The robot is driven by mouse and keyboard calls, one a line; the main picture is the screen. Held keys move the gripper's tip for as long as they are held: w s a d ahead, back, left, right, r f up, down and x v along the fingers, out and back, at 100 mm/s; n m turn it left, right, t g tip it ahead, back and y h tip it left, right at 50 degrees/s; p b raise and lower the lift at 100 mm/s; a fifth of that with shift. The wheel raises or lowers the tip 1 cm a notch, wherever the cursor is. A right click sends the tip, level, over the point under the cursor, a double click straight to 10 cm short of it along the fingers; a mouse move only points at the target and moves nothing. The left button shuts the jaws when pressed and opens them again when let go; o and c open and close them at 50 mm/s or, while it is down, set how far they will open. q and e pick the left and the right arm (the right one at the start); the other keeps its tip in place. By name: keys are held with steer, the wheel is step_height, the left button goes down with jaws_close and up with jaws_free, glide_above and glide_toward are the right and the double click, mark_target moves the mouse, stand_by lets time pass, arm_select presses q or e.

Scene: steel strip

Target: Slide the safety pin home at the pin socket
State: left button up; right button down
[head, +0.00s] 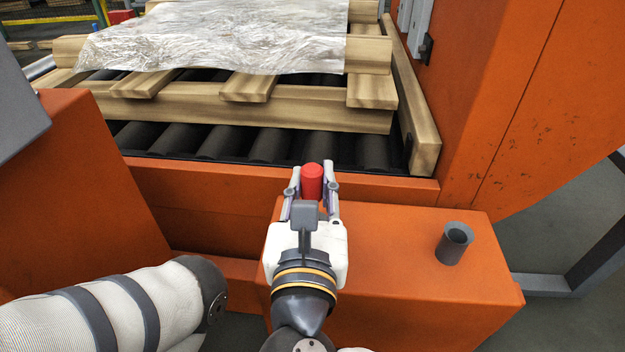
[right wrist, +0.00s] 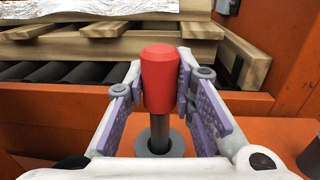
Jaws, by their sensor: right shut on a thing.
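The safety pin has a red handle (head: 312,182) and a grey shaft (right wrist: 160,128). My right gripper (head: 312,192) is shut on the red handle, with a purple-padded finger on either side of it in the right wrist view. The pin looks upright. Its shaft runs down to a grey ring (right wrist: 152,152) on the orange surface; I cannot tell how deep the shaft sits in it. A hollow grey cylinder (head: 455,243) stands apart to the right, open at the top and empty as far as I see. Which of the two is the pin socket is unclear. My left gripper is out of view.
The orange ledge (head: 400,270) has free room between my gripper and the grey cylinder. Behind it is a black roller conveyor (head: 270,147) with a wooden pallet (head: 240,110) under clear film. A tall orange housing (head: 530,100) rises at the right.

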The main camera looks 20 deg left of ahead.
steer(key=shift+f+b, duration=1)
steer(key=shift+f, duration=0.45)
steer(key=c, duration=1.3)
jaws_free()
steer(key=shift+f, duration=0.1)
steer(key=v, duration=1.2)
